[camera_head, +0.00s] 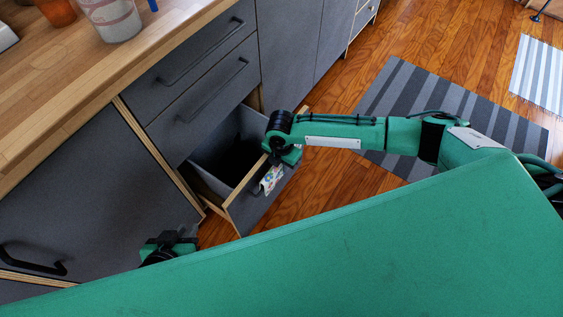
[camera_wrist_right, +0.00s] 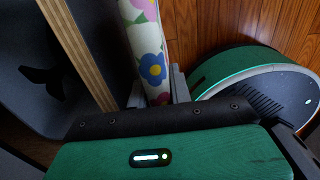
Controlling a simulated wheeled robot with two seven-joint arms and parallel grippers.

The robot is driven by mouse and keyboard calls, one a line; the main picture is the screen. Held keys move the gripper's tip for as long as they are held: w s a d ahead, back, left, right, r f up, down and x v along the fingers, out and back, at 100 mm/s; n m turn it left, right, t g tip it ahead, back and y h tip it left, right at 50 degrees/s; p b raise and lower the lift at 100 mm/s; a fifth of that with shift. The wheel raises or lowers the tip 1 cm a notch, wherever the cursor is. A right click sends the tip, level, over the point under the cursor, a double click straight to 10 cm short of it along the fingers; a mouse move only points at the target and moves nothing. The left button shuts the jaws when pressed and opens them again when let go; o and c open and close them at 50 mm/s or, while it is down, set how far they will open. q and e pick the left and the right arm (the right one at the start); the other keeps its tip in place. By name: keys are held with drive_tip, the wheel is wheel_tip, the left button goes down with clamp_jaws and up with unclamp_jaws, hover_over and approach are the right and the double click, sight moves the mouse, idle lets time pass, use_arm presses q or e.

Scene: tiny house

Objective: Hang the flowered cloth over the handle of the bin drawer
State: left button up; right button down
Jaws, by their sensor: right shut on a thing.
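The flowered cloth (camera_head: 271,179) is white with coloured flowers and hangs at the outer side of the open bin drawer's front (camera_head: 247,212). In the right wrist view the cloth (camera_wrist_right: 150,50) is a narrow upright strip between my fingers. My right gripper (camera_head: 284,158) is shut on it, above and just outside the drawer's wooden top edge (camera_wrist_right: 78,50). The drawer's handle is hard to make out behind the cloth, so I cannot tell whether the cloth touches it. My left gripper (camera_head: 170,246) is low at the left, apart from the drawer; its fingers are not clear.
The drawer holds a dark bin (camera_head: 228,150). Closed grey drawers (camera_head: 205,85) and a wooden counter (camera_head: 75,85) with jars stand to the left. A striped grey rug (camera_head: 400,100) lies on the wood floor. My round base shows right of the cloth in the wrist view.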

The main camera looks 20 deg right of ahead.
drive_tip(key=shift+f, duration=0.7)
drive_tip(key=shift+f+b, duration=0.3)
